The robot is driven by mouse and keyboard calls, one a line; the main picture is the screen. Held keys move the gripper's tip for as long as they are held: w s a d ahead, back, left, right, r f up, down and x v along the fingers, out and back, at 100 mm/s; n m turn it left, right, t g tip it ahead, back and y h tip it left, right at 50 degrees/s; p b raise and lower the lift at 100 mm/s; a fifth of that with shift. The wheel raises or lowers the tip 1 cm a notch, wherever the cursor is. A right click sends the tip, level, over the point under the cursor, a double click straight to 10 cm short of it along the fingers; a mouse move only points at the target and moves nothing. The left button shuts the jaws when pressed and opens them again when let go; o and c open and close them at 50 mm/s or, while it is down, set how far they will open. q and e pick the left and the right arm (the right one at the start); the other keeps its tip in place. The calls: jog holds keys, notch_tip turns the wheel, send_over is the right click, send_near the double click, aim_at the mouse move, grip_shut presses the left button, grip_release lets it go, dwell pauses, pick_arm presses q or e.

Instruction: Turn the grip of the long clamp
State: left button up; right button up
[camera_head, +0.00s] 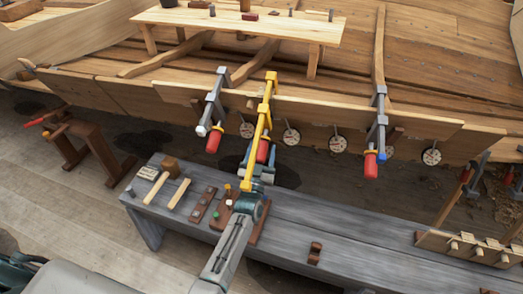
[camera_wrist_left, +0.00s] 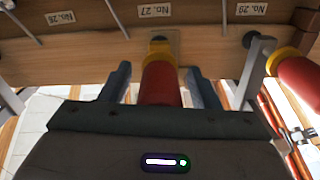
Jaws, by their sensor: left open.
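The long clamp (camera_head: 264,110) is yellow and hangs over the hull plank in the middle of the head view. Its red grip (camera_head: 263,151) is partly hidden by its bar and my gripper. In the left wrist view the red grip (camera_wrist_left: 160,84) has a yellow collar and points at the camera. My left gripper (camera_head: 258,160) is open, with a finger on each side of the grip; it also shows in the left wrist view (camera_wrist_left: 162,88). My right gripper is not in view.
Grey clamps with red grips hang left (camera_head: 213,105) and right (camera_head: 380,110) of the yellow one. A grey bench (camera_head: 335,225) below carries a mallet (camera_head: 163,178) and small blocks.

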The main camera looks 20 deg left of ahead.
pick_arm(q)
jog(key=shift+c, duration=0.5)
jog(key=c, duration=0.9)
jog(key=shift+m, duration=0.4)
jog(key=shift+m, duration=2.4)
jog(key=o, duration=1)
